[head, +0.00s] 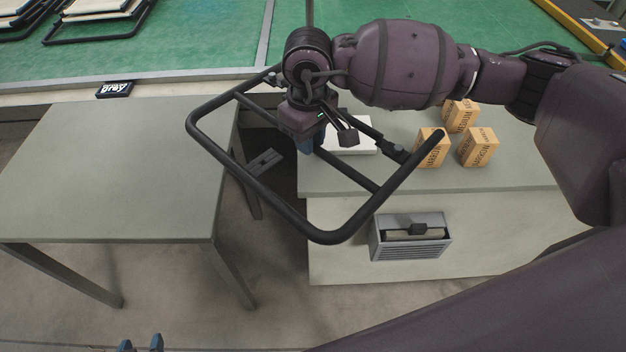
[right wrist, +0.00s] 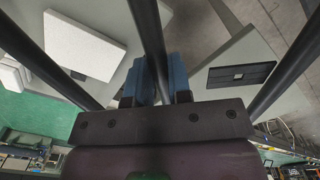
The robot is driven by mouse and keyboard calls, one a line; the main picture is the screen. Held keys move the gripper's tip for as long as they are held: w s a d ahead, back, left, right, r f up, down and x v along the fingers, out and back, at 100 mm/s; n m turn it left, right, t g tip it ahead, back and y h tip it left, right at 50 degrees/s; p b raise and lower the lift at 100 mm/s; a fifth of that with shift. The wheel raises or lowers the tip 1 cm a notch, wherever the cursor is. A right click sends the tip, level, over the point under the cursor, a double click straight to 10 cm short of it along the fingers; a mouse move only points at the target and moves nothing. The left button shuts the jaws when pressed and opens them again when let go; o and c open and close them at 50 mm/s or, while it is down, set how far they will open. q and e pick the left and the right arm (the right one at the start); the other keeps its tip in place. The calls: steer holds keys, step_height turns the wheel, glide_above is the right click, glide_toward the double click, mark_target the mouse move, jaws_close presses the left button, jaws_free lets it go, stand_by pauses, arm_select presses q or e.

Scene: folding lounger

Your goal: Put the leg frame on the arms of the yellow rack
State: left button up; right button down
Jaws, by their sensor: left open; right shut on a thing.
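The leg frame (head: 325,237) is a black tubular rectangle with cross bars, held in the air above the tables. My right gripper (head: 311,143) is shut on one of its bars. In the right wrist view that bar (right wrist: 148,30) runs between the blue fingers (right wrist: 157,80), with further tubes on both sides. My left gripper (head: 140,344) shows only its two blue fingertips at the bottom edge of the head view; they are apart and empty. I cannot make out the arms of the yellow rack; only a yellow-edged strip (head: 570,28) shows at the top right.
A bare grey table (head: 120,170) stands at left. A second table (head: 530,180) at right carries several cardboard boxes (head: 478,147) and a white block (head: 352,136). A grey metal box (head: 411,237) sits at its front.

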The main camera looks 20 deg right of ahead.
mark_target(310, 192)
step_height(310, 192, down, 14)
steer(key=shift+r, duration=0.1)
stand_by(0.6)
steer(key=shift+b, duration=0.3)
steer(key=c, duration=1.1)
jaws_free()
steer(key=shift+o, duration=0.2)
